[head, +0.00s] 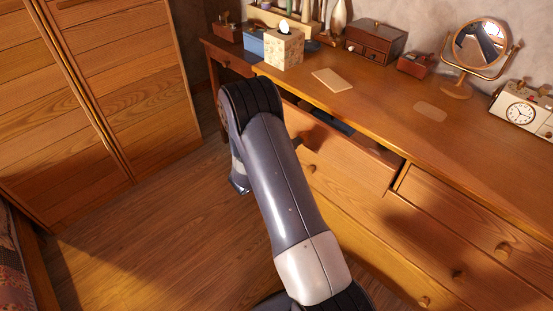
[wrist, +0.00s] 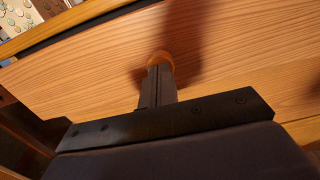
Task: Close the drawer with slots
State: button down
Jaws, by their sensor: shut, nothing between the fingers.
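The wooden drawer (head: 345,162) under the left part of the dresser top stands partly open, its front out from the dresser. A dark strip of its inside shows above the front; slots cannot be made out. In the wrist view the drawer front (wrist: 235,60) fills much of the picture, with a round wooden knob (wrist: 160,59). My gripper (wrist: 160,72) is shut and empty, its fingertips right at the knob. I cannot tell whether they touch it. In the head view my arm hides most of the gripper and part of the drawer front.
The dresser top (head: 385,103) holds a tissue box (head: 284,48), a small wooden chest (head: 375,40), a round mirror (head: 480,45) and a clock (head: 521,114). Other drawers (head: 465,212) to the right look closed. A wardrobe (head: 120,80) stands left; the floor (head: 150,225) between is clear.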

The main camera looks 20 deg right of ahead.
aim_at(307, 133)
jog(key=b+x, duration=0.1)
jog(key=x, duration=0.4)
jog(key=shift+w+d, duration=0.1)
jog(key=shift+d, duration=0.2)
jog(key=shift+w+d+r, duration=0.1)
jog(key=shift+r, duration=0.1)
jog(key=shift+a+b, duration=0.3)
jog(key=shift+a, duration=0.2)
jog(key=v, duration=1.3)
jog(key=shift+s, duration=0.3)
jog(key=shift+a, duration=0.15)
jog(key=x, duration=1.4)
jog(key=shift+f, duration=0.2)
